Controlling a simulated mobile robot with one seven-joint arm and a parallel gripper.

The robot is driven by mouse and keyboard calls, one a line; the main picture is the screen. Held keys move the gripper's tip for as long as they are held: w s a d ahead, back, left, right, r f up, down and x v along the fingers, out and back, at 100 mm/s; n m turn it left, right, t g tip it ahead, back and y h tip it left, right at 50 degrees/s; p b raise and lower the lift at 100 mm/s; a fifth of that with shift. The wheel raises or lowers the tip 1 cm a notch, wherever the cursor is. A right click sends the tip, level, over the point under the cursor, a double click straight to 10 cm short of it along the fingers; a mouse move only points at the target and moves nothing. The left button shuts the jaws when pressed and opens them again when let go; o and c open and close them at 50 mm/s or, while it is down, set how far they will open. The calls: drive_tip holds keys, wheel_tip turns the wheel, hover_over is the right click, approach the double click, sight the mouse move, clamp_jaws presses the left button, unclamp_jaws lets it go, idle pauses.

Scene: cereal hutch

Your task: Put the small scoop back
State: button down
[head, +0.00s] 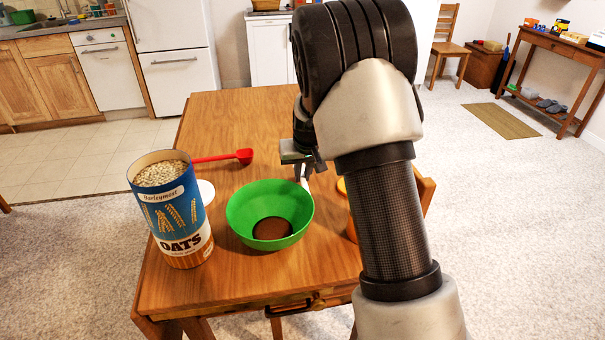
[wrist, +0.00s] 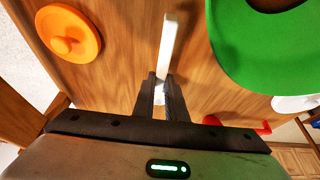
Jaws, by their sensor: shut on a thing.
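My gripper (head: 303,168) is low over the table, just behind and right of the green bowl. In the wrist view my gripper (wrist: 161,92) is shut on a narrow white piece (wrist: 168,45), which looks like the small scoop, its handle pointing out past the fingertips. Its white end also shows below the fingers in the head view (head: 305,183). Its scoop end is mostly hidden by the fingers. A larger red scoop (head: 243,156) lies on the table behind the oats canister (head: 178,215), which is open and full of oats.
The green bowl (head: 240,210) has a brown round patch at its bottom. A white disc (head: 207,190) lies beside the canister. An orange knobbed lid (wrist: 60,25) is near the table's right side, by a chair (head: 424,193). The wooden table's back area (head: 235,115) is clear.

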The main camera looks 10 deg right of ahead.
drive_tip(key=shift+f+b, duration=0.4)
drive_tip(key=shift+f, duration=0.2)
drive_tip(key=c, duration=1.7)
unclamp_jaws()
drive_tip(key=shift+r, duration=0.1)
drive_tip(key=p+v, duration=0.4)
drive_tip(key=v, duration=1.3)
drive_tip(key=shift+r, duration=0.15)
